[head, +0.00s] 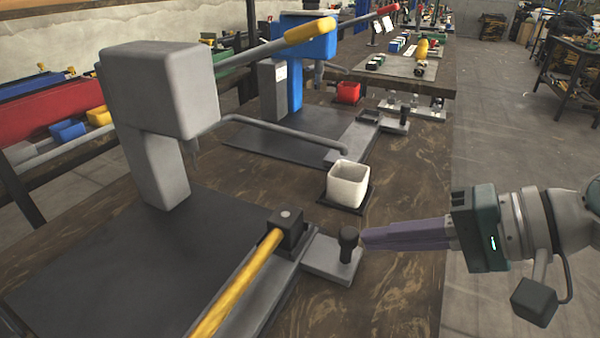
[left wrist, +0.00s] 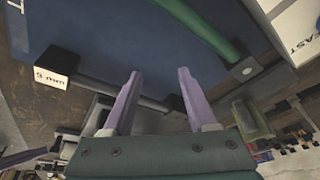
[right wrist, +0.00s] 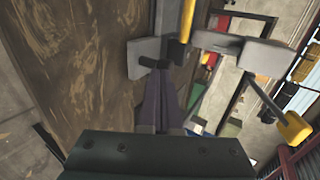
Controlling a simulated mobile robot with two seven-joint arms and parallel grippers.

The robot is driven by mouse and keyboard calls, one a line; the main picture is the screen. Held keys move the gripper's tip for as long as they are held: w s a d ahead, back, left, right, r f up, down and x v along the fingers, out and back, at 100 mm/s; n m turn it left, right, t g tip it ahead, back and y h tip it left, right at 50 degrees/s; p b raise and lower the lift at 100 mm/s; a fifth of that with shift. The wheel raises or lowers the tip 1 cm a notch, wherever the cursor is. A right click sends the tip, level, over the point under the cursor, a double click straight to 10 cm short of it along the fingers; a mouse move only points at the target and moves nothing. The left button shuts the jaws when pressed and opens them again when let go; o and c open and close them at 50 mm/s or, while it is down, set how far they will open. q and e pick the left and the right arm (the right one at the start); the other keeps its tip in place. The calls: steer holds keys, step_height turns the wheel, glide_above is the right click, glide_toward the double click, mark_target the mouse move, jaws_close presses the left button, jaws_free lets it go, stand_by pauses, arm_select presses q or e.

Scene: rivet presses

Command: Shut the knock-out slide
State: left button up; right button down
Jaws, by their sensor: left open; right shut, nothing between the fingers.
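The nearest grey press (head: 160,95) has a pale slide plate (head: 325,265) sticking out of its dark base on the right, with a black knob (head: 348,240) upright on it. My right gripper (head: 365,238) is shut and empty, its fingertips right beside the knob on the side away from the press. The right wrist view shows the knob (right wrist: 152,62) just ahead of the fingertips (right wrist: 162,84); I cannot tell whether they touch. My left gripper (left wrist: 158,76) is open and empty in the left wrist view, outside the head view.
A yellow handle (head: 240,282) with a black block (head: 285,228) lies along the near base. A white bin (head: 348,184) stands behind the slide. A blue press (head: 306,42) with its own knobbed slide (head: 390,122) stands farther back. The bench at right front is clear.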

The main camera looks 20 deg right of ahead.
mark_target(277, 211)
steer(key=shift+w, duration=0.1)
steer(key=shift+w+a, duration=0.25)
steer(key=shift+a, duration=0.05)
arm_select(q)
steer(key=shift+f, duration=0.25)
arm_select(e)
steer(key=w+a, duration=0.6)
steer(key=w, duration=0.1)
steer(key=w+a, duration=0.2)
steer(key=w, duration=0.1)
steer(key=shift+w+a, duration=0.15)
steer(key=shift+a, duration=0.25)
arm_select(q)
steer(key=shift+f, duration=0.1)
arm_select(e)
steer(key=shift+w+a, duration=0.25)
steer(key=shift+w, duration=0.05)
arm_select(q)
steer(key=shift+s+d+b, duration=0.2)
steer(key=shift+b, duration=0.1)
arm_select(e)
steer(key=shift+f, duration=0.1)
steer(key=shift+s, duration=0.1)
